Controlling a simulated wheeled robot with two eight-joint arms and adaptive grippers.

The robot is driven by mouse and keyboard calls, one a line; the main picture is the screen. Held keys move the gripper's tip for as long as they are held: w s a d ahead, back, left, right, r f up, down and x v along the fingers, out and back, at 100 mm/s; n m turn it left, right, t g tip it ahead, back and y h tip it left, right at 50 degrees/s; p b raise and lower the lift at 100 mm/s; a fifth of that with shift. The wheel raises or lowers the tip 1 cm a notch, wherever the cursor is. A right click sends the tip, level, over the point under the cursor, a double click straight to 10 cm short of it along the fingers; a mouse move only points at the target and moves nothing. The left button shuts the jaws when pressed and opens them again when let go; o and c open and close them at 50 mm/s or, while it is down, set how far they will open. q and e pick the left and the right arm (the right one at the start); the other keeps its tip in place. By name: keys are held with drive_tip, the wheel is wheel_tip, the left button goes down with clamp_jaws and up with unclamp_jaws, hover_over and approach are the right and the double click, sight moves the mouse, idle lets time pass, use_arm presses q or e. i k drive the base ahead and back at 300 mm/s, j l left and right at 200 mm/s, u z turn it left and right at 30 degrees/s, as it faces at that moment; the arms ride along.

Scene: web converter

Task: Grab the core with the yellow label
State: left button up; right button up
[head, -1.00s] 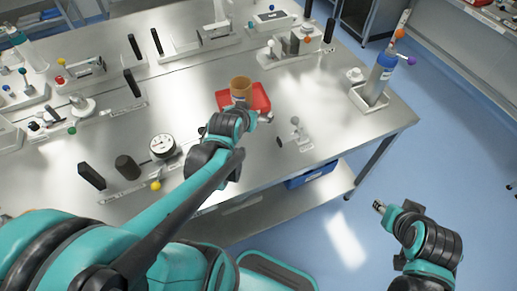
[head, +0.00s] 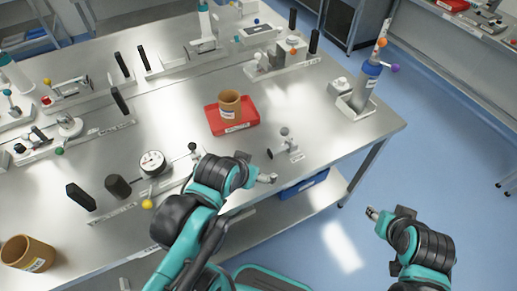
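A brown cardboard core (head: 230,103) stands upright on a red tray (head: 242,126) in the middle of the table. A small pale label shows on its front; its colour is too small to tell. A second brown core (head: 27,254) stands at the lower left edge of the picture, with a pale label whose colour I cannot tell clearly. My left gripper (head: 268,179) is near the table's front edge, in front of and to the right of the red tray, apart from both cores. My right gripper (head: 373,213) is off the table, over the floor. Their finger gaps are too small to read.
A round dial gauge (head: 152,162) and black blocks (head: 80,196) stand left of my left arm. A small grey fixture (head: 289,147) is just beyond the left gripper. A blue cylinder on a stand (head: 363,88) is at the right corner. Blue floor lies right.

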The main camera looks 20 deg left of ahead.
sight(21, 251)
drive_tip(key=k, duration=0.5)
drive_tip(key=u, duration=2.75)
drive_tip(key=i+j+z, duration=0.45)
drive_tip(key=j+z, duration=0.25)
drive_tip(key=i+j+z, duration=0.15)
drive_tip(key=j+z, duration=0.2)
